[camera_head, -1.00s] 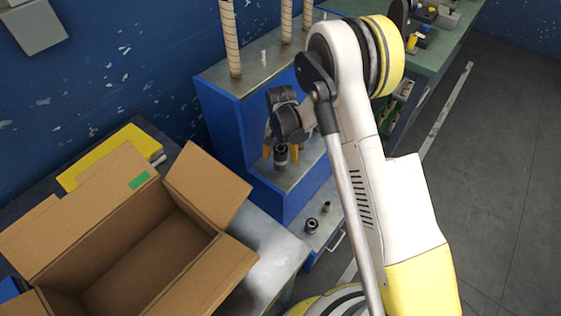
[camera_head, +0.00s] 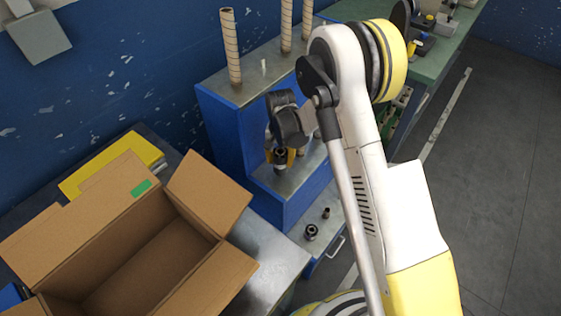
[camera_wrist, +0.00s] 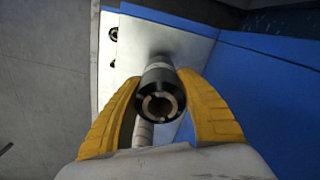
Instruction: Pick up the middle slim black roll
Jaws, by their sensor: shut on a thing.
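The slim black roll (camera_wrist: 162,98) stands between my yellow fingers in the wrist view, its round hollow end facing the camera. In the head view, the black roll (camera_head: 281,166) shows at the blue stand's lower metal step. My gripper (camera_head: 280,156) is shut on it, with a finger on each side; the fingers also show in the wrist view (camera_wrist: 160,82). The roll's lower part is hidden in the wrist view, so I cannot tell there whether it touches the step.
The blue stand (camera_head: 229,135) has tall tan rolls (camera_head: 231,48) on its top step. Small black pieces (camera_head: 311,231) stand on the low step. An open cardboard box (camera_head: 150,265) is at the left. Grey floor (camera_head: 490,200) is clear at the right.

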